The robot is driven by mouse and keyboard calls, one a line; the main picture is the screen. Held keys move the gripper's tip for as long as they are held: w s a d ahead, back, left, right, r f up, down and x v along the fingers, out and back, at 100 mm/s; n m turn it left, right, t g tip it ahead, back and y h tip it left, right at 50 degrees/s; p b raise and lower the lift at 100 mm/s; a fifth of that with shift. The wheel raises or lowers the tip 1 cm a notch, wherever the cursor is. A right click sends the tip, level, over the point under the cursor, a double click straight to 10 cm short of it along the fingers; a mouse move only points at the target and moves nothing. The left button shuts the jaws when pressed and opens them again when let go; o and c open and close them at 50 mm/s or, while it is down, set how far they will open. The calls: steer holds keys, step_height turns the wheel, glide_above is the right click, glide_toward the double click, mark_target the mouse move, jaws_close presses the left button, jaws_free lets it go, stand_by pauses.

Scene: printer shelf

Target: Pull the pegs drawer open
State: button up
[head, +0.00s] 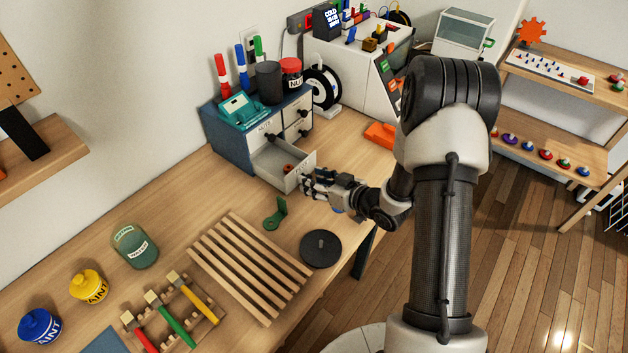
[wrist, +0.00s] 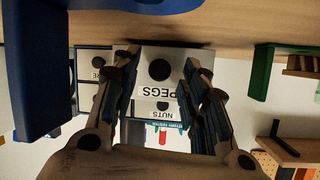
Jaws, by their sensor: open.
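A small blue cabinet (head: 232,150) with pale drawers stands on the bench in the head view. Its lower drawer, the pegs drawer (head: 266,158), is pulled well out, with a small reddish-brown thing inside. In the wrist view, which is upside down, the pegs drawer's front (wrist: 160,92) carries the label PEGS and a round dark knob (wrist: 160,70). My gripper (head: 308,183) is at the front of this drawer. In the wrist view, my gripper's fingers (wrist: 160,62) are open, one on each side of the knob, with gaps between. Contact cannot be told.
A teal device (head: 240,110), a dark cup (head: 268,82) and a red-lidded jar (head: 291,72) stand on the cabinet. A green bracket (head: 276,213), a dark disc (head: 320,248) and a slatted rack (head: 250,265) lie in front. An orange item (head: 381,135) lies behind my gripper.

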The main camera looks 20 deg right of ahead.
steer(key=v, duration=1.1)
steer(key=shift+s+r, duration=0.1)
steer(key=shift+s, duration=0.1)
steer(key=shift+s+d, duration=0.1)
